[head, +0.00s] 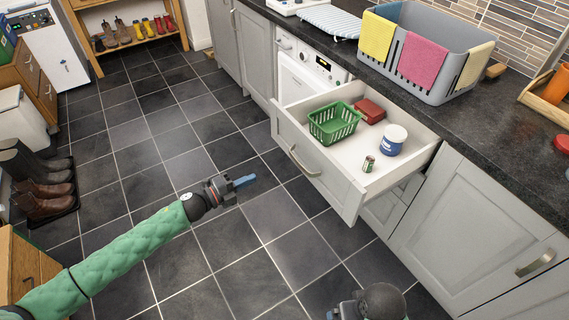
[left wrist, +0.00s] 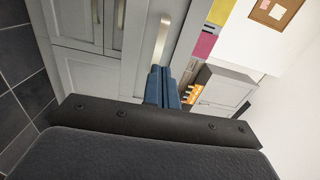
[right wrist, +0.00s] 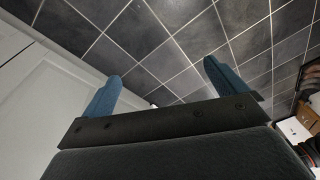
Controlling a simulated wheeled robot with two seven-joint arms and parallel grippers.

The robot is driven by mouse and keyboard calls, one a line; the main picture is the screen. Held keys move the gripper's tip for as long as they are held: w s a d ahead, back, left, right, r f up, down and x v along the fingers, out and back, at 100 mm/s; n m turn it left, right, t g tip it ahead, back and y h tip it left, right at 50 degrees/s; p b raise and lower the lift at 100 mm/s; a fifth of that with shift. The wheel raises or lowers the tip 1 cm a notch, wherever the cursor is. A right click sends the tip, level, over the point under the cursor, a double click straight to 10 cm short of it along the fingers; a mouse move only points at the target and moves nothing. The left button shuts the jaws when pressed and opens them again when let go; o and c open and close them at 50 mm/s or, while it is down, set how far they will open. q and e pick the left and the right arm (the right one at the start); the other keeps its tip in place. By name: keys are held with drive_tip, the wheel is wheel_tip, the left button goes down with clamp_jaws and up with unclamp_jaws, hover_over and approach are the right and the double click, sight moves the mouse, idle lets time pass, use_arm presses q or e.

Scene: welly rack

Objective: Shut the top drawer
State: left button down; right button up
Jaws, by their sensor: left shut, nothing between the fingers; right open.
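The top drawer (head: 342,194) stands pulled out from the grey cabinets on the right in the head view. Its front has a curved metal handle (head: 303,163), which also shows in the left wrist view (left wrist: 161,42). Inside lie a green basket (head: 333,123), a red box (head: 369,111), a white and blue tub (head: 391,140) and a small can (head: 369,164). My left gripper (head: 245,182) is shut and empty, out in front of the drawer and apart from it. My right gripper (right wrist: 158,92) is open and empty above the floor, low in the head view.
A dark worktop (head: 480,130) with a grey basket (head: 428,77) of cloths runs above the cabinets. A white appliance (head: 306,72) stands beyond the drawer. Boots (head: 45,190) stand at far left. The tiled floor (head: 150,190) before the drawer is clear.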

use_arm(q)
drive_tip(key=p, duration=0.3)
approach(293, 159)
drive_tip(key=p+x, duration=0.1)
drive_tip(key=x, duration=0.5)
drive_tip(key=shift+p, duration=0.35)
drive_tip(key=shift+w+d, duration=0.2)
drive_tip(key=shift+d, duration=0.15)
use_arm(e)
wheel_tip(293, 159, down, 20)
drive_tip(key=shift+w+d+f, duration=0.25)
drive_tip(key=shift+w, duration=0.15)
use_arm(q)
drive_tip(key=shift+d, duration=0.1)
